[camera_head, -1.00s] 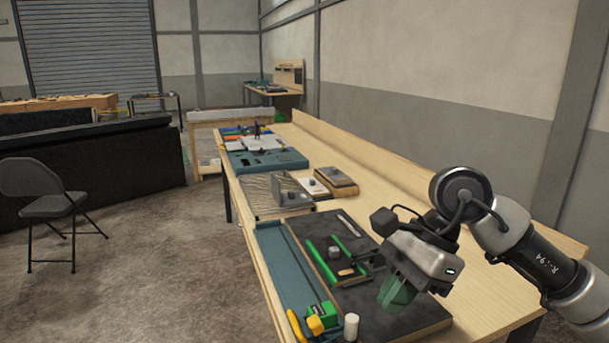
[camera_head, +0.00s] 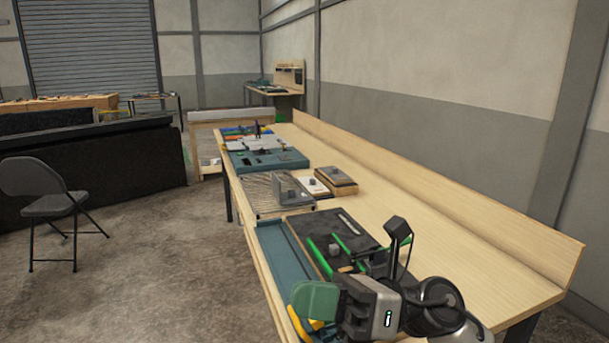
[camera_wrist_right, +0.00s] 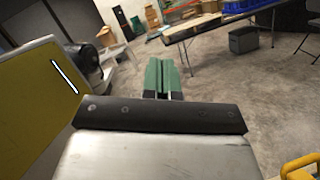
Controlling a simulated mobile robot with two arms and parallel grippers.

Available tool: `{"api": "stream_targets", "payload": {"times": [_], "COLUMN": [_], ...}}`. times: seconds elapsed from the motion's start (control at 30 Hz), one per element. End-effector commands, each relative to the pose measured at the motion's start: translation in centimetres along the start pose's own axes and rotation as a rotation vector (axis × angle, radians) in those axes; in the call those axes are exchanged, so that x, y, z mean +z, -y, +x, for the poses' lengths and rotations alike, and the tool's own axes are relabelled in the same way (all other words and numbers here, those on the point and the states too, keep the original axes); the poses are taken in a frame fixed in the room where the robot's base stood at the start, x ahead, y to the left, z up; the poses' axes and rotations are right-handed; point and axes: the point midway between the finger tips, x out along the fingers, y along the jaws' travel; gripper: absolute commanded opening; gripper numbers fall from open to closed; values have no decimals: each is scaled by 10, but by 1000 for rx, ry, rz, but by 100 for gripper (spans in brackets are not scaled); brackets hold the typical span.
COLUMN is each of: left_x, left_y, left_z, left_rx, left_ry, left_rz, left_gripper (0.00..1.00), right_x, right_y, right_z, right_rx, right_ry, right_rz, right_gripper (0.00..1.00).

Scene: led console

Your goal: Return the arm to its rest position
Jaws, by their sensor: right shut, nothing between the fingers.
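My right gripper (camera_head: 315,302) is in the lower middle of the head view, over the near end of the workbench (camera_head: 420,225). Its green fingers point to the left and are shut with nothing between them. The right arm comes in from the bottom right and covers part of the black board (camera_head: 335,228). In the right wrist view the green fingers (camera_wrist_right: 162,78) are together, pointing out over the concrete floor. My left gripper is not in view.
A teal tray (camera_head: 276,247) lies along the bench's left edge, with a yellow item (camera_head: 297,324) partly hidden near the gripper. A grey bracket (camera_head: 290,188) and small boxes (camera_head: 335,178) stand farther back. A folding chair (camera_head: 45,195) stands on open floor at left.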

Motion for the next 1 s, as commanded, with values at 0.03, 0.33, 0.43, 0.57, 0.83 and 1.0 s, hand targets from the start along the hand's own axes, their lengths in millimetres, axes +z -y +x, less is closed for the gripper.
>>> {"api": "stream_targets", "payload": {"times": [0.03, 0.33, 0.43, 0.57, 0.83, 1.0], "left_x": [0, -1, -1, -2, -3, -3], "left_y": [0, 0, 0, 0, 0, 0], "left_z": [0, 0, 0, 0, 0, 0], "left_rx": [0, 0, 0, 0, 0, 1], "left_ry": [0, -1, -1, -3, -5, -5], "left_rz": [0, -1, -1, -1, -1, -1], "left_gripper": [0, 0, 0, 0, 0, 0], "right_x": [5, -7, -54, -137, -270, -320], "right_y": [2, 60, 78, 79, 30, -8], "right_z": [-4, -111, -159, -211, -252, -257], "right_rx": [-11, -227, -350, -542, -910, 962], "right_ry": [176, 1158, 1465, 1832, 2295, -2145], "right_rz": [119, 875, 1140, 1462, 1860, -1738], "right_gripper": [0, 0, 0, 0, 0, 0]}}
